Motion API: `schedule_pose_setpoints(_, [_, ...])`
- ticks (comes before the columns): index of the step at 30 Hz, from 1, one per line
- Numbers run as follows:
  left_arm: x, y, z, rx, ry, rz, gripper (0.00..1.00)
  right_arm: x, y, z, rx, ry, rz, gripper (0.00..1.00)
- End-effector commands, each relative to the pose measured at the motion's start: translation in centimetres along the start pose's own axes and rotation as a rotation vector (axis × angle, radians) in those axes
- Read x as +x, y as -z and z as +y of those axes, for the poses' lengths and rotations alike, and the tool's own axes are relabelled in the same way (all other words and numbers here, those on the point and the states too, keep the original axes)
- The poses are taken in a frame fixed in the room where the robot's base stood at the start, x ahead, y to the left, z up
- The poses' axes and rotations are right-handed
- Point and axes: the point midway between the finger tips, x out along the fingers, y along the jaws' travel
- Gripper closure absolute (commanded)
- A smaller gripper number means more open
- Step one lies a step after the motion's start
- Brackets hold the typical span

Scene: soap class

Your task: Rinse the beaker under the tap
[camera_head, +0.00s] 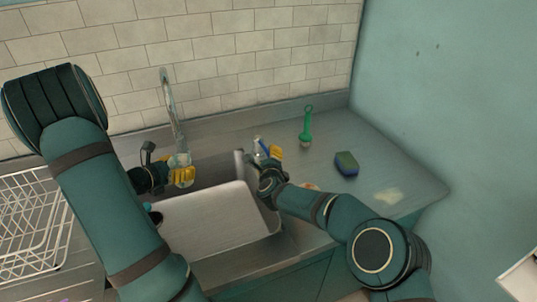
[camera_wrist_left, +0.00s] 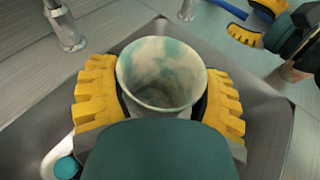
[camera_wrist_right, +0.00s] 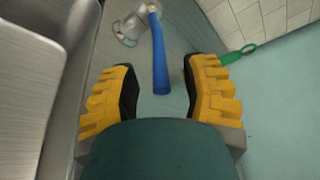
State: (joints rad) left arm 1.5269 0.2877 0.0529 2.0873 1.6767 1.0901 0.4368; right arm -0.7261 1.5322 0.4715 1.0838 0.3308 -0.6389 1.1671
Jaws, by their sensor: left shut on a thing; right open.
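The beaker (camera_wrist_left: 162,75) is upright between the yellow fingers of my left gripper (camera_head: 181,176), with pale and greenish smears inside. My left gripper is shut on it (camera_wrist_left: 160,100). In the head view the beaker (camera_head: 180,160) is at the lower end of the tap (camera_head: 172,105), over the sink (camera_head: 205,174); I cannot tell whether water is running. My right gripper (camera_wrist_right: 158,95) is open and empty over the counter right of the sink. A blue handle (camera_wrist_right: 158,55) lies ahead of and between its fingers; it also shows in the head view (camera_head: 264,148).
A white wire rack (camera_head: 35,220) is at left. A small teal round thing (camera_wrist_left: 66,167) is in the sink.

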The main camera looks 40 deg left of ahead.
Motion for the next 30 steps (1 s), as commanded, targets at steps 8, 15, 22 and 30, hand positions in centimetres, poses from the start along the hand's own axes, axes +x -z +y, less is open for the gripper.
schedule_pose_setpoints(8, [0.0,0.0,0.0,0.000,0.000,0.000,0.65,2.4,0.0,0.1,-0.001,0.000,0.001,0.55])
schedule_pose_setpoints(15, [0.0,0.0,0.0,0.000,0.000,0.000,0.65,3.1,0.0,0.0,-0.002,0.000,0.001,0.55])
schedule_pose_setpoints(22, [0.0,0.0,0.0,0.000,0.000,0.000,0.65,3.2,0.0,0.0,-0.001,0.000,0.000,0.55])
schedule_pose_setpoints(30, [0.0,0.0,0.0,0.000,0.000,0.000,0.65,3.2,0.0,0.0,-0.001,0.000,0.000,1.00])
